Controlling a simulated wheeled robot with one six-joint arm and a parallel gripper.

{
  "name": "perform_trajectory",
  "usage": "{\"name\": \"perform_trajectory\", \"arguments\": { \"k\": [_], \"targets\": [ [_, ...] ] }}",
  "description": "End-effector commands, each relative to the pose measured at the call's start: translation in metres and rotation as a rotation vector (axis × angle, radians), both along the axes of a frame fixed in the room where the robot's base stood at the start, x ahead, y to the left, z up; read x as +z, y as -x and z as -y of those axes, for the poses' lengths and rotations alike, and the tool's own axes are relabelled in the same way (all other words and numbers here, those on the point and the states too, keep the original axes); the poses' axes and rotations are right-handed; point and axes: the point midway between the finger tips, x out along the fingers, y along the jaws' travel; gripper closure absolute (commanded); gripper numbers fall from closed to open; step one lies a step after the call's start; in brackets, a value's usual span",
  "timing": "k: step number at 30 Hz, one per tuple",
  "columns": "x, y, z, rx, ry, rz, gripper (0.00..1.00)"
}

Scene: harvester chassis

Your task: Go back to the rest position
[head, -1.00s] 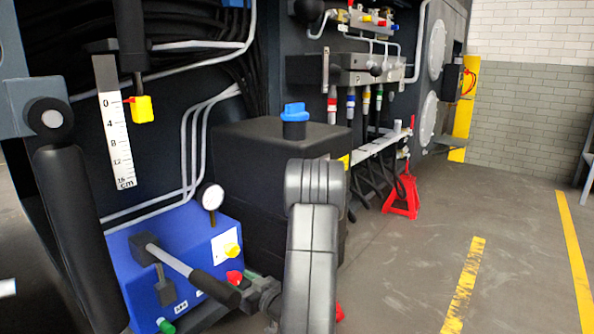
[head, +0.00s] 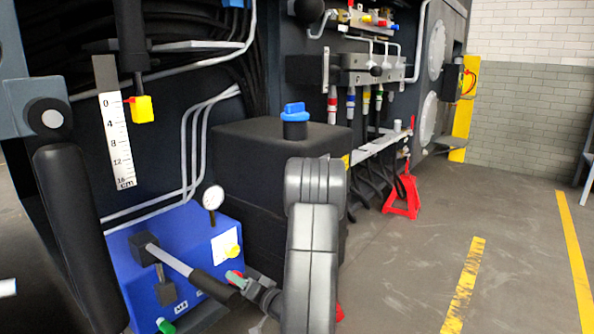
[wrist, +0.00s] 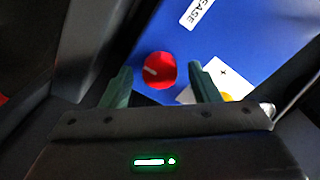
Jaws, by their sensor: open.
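My gripper (head: 236,280) is low in front of the blue hydraulic unit in the head view, beside the end of its lever's black handle. In the wrist view my gripper (wrist: 162,75) has its two green fingers spread apart with nothing held between them. A red round knob (wrist: 160,70) on the blue unit (wrist: 235,30) shows in the gap between the fingers. I cannot tell the exact distance from the fingertips to the knob. In the head view the knob is mostly hidden behind the gripper.
The lever handle (head: 212,287) sticks out close to my gripper. A pressure gauge (head: 213,197) stands on the blue unit. A black tank (head: 270,150) with a blue cap (head: 294,120) is behind my arm. A red stand (head: 403,195) is farther back. The floor at right is clear.

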Motion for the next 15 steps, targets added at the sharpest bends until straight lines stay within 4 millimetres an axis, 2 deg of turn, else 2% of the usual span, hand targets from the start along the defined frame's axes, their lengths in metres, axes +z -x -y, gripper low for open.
{"name": "perform_trajectory", "arguments": {
  "k": [15],
  "targets": [
    [0.0002, -0.0002, 0.0003, 0.001, -0.253, -0.325, 0.44]
  ]
}}
